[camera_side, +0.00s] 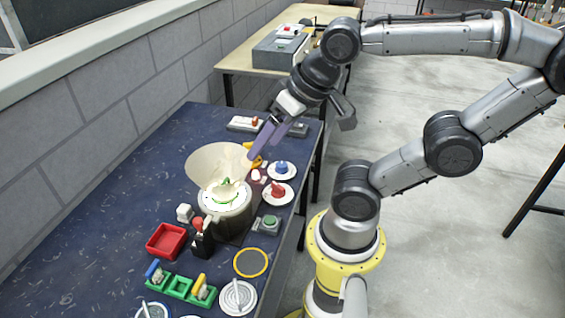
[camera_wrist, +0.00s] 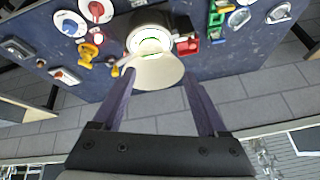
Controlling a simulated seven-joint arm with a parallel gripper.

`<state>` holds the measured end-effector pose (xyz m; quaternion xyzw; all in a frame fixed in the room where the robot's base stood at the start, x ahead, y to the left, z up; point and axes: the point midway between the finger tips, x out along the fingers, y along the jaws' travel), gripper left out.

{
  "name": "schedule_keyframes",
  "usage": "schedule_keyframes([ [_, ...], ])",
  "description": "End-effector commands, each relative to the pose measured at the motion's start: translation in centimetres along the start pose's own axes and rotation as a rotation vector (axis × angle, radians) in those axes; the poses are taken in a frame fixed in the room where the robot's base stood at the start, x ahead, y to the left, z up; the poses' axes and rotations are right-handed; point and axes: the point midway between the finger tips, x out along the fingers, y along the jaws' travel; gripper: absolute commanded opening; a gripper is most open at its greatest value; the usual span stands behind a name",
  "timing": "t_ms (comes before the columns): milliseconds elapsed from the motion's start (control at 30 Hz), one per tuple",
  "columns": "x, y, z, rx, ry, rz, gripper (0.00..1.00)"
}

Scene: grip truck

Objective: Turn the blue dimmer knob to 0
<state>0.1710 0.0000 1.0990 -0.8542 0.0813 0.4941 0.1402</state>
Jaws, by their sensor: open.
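The blue dimmer knob (camera_side: 281,167) sits on a round white dial (camera_side: 291,175) near the right edge of the blue table in the side view. It also shows at the upper left of the wrist view (camera_wrist: 68,26). Its marks are too small to read. My gripper (camera_side: 263,150) is open, with its purple fingers pointing down above the table, to the left of and beyond the blue knob. In the wrist view the open fingers (camera_wrist: 158,76) point towards a cream bowl-like thing, apart from the knob. Nothing is between the fingertips.
A red knob on a white dial (camera_side: 278,189) is beside the blue one. The cream bowl-like thing (camera_side: 213,163) and a yellow item (camera_side: 256,156) are near my gripper. A red tray (camera_side: 166,241), green holder (camera_side: 180,287) and green button (camera_side: 269,222) stand nearer the camera. The table's left side is clear.

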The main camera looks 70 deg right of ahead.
Motion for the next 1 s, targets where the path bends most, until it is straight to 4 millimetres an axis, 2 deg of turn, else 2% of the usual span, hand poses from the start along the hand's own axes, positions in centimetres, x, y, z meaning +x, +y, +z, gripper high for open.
schedule_keyframes([
  [133,0.5,0.1,-2.5,0.388,0.001,0.026,0.76],
  [267,2.1,1.8,-5.2,0.789,-0.004,0.097,0.76],
  [367,3.9,4.3,-7.3,1.126,-0.003,0.178,0.76],
  [500,7.0,9.6,-9.2,1.576,0.010,0.313,0.76],
  [633,9.6,15.3,-9.2,1.884,0.015,0.439,0.76],
  [700,10.7,18.1,-8.5,1.981,0.003,0.498,0.76],
  [800,11.7,21.0,-7.1,2.062,-0.026,0.562,0.76],
  [900,12.1,22.6,-5.9,2.112,-0.044,0.597,0.76],
  [1000,12.1,23.2,-5.4,2.131,-0.045,0.606,0.76],
])
